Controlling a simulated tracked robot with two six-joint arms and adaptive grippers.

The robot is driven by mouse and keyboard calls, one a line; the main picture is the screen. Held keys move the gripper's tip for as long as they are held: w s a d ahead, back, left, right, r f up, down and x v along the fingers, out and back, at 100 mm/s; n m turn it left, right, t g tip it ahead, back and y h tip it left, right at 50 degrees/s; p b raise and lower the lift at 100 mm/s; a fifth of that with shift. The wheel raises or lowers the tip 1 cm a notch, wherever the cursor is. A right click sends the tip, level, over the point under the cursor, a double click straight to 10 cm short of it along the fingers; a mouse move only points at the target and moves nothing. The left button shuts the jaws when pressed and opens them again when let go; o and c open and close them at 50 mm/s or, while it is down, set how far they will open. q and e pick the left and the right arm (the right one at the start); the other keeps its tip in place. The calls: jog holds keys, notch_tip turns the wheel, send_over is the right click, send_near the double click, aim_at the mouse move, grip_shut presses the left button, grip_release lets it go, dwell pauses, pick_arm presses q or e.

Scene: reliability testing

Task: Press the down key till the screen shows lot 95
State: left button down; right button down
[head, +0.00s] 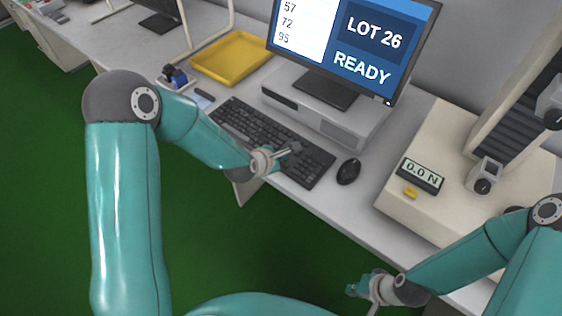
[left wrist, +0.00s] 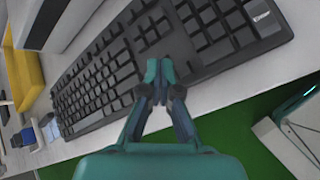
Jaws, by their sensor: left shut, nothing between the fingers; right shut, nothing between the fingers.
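The screen (head: 352,40) shows LOT 26 and READY, with a list at its left reading 57, 72 and 95. The black keyboard (head: 238,121) lies on the bench in front of the screen. It also fills much of the left wrist view (left wrist: 107,78). My left gripper (head: 296,149) is shut and empty over the right part of the keyboard. In the left wrist view its fingertips (left wrist: 160,68) are close above the keys beside the arrow-key area; I cannot tell if they touch. My right gripper (head: 354,289) is shut and empty, low in front of the bench.
A black mouse (head: 348,171) lies right of the keyboard. A grey computer case (head: 325,118) stands under the screen. A yellow tray (head: 230,58) lies at the back left. A test machine (head: 447,192) reading 0.0 N stands at the right.

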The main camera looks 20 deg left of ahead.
pick_arm(q)
jog(key=shift+f+b, duration=0.25)
jog(key=shift+b, duration=0.1)
dwell(0.6)
jog(key=shift+r, duration=0.85)
jog(key=shift+r+p, duration=1.45)
jog(key=shift+r, duration=1.05)
jog(key=shift+f, duration=0.1)
